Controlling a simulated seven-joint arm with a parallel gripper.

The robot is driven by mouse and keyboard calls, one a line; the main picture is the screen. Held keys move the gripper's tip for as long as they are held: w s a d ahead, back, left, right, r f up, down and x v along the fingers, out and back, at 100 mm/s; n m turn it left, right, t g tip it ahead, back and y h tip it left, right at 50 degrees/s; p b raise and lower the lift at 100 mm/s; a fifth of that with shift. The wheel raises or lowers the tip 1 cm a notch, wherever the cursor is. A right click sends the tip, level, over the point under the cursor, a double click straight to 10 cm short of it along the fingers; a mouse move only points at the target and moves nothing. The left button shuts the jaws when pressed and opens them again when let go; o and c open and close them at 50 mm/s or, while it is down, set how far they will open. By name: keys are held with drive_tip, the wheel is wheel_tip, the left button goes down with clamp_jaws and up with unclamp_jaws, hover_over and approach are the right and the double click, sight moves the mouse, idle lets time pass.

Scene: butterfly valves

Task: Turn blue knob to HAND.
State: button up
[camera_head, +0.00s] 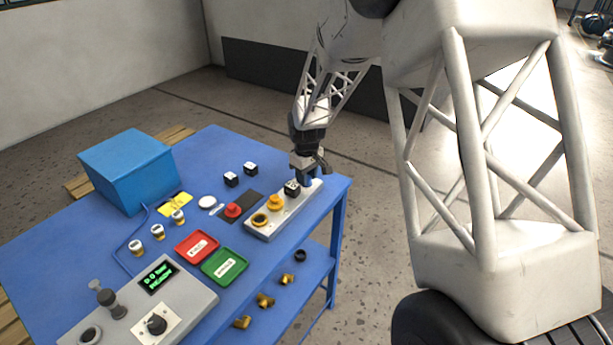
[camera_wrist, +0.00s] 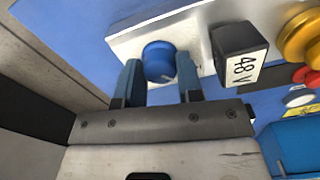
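The blue knob (camera_wrist: 158,60) sits on a pale panel box (camera_wrist: 122,42) in the wrist view. A small light mark shows near its lower right edge. I cannot read any HAND label. My gripper (camera_wrist: 160,72) has one dark blue finger on each side of the knob, with no clear gap between fingers and knob. In the head view my gripper (camera_head: 310,172) is over the far right end of the same panel box (camera_head: 270,228), where the fingers hide most of the knob.
A black-sided block marked 48 V (camera_wrist: 240,52) stands close to the right finger. Yellow knobs (camera_head: 275,202) share the box. Red (camera_head: 197,247) and green (camera_head: 224,266) trays, a grey console (camera_head: 188,306) and a blue box (camera_head: 127,172) stand on the blue table (camera_head: 75,246).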

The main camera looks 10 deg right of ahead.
drive_tip(key=o, duration=0.4)
drive_tip(key=shift+r, duration=0.1)
drive_tip(key=shift+r, duration=3.85)
